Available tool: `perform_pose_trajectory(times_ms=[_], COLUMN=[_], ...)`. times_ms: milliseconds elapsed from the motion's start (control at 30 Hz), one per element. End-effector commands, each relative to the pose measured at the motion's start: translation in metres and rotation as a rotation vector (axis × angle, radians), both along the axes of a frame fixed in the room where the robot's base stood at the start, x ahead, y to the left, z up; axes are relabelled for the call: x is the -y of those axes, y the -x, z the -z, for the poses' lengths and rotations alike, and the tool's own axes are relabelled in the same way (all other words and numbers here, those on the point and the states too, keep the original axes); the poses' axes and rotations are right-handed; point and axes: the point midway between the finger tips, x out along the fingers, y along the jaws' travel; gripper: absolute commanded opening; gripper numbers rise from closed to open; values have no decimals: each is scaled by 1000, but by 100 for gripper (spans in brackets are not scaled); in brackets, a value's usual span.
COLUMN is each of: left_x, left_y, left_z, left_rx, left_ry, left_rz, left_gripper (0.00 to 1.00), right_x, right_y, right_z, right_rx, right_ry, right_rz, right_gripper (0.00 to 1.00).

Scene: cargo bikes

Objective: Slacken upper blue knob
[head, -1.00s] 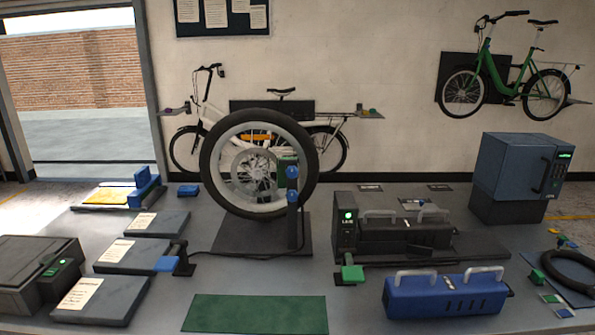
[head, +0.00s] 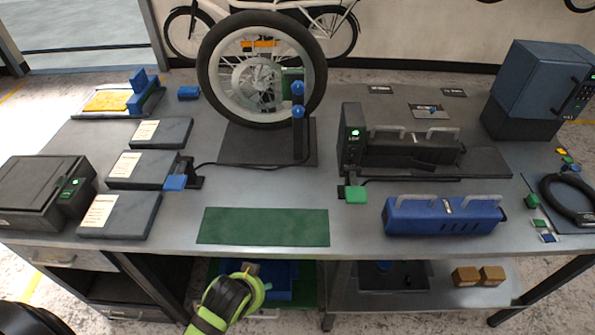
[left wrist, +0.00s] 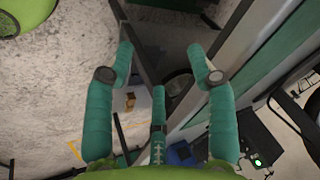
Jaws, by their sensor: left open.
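The upper blue knob (head: 298,88) sits on the dark upright post beside the bicycle wheel (head: 210,70), in the head view. A second blue knob (head: 298,112) sits just below it on the same post. My left gripper (left wrist: 161,62) shows in the left wrist view with its teal fingers wide apart and nothing between them. It is well away from the knobs, which do not show in that view. A lime and black part of my arm shows at the bottom of the head view, in front of the bench. My right gripper is not in view.
A green mat (head: 262,227) lies at the bench's front. A blue toolbox-like case (head: 444,215) and a black unit with a green light (head: 352,140) stand to the right. Flat dark boxes (head: 120,215) lie left.

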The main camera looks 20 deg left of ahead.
Motion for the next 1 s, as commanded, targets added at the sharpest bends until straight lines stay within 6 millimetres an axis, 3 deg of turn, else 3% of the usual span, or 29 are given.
perform_pose_trajectory(times_ms=[267,467,600,700,833,1000], left_x=[-8,-10,-7,-3,4,7], left_y=[-88,-168,-241,-282,-311,-326], left_z=[-50,-102,-172,-225,-271,-294], left_rx=[165,272,311,276,201,142], left_ry=[-334,-727,-1199,-1549,-1860,-2015], left_rz=[340,635,892,1030,1121,1157], left_gripper=[56,56,56,56,56,56], right_x=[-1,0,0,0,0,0], right_y=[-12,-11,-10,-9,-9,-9], right_z=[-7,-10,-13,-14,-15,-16], right_rx=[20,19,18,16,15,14], right_ry=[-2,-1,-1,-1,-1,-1], right_rz=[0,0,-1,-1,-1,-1], right_gripper=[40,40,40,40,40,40])
